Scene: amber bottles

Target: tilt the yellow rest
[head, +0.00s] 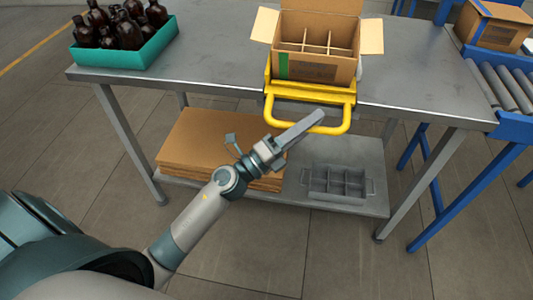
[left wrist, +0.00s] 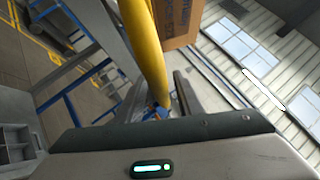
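The yellow rest (head: 312,92) sits at the front edge of the steel table, its looped handle (head: 333,129) sticking out past the edge toward me. An open cardboard box (head: 318,40) with dividers stands on the rest. In the left wrist view the yellow handle (left wrist: 145,45) runs down close to the gripper's dark edge, with the box (left wrist: 180,22) behind. My right gripper is not in view.
A teal crate (head: 128,57) of amber bottles (head: 127,31) stands at the table's left. A blue roller conveyor (head: 495,88) with a box (head: 492,26) is at right. The lower shelf holds flat cardboard (head: 205,140) and a grey divided tray (head: 340,183).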

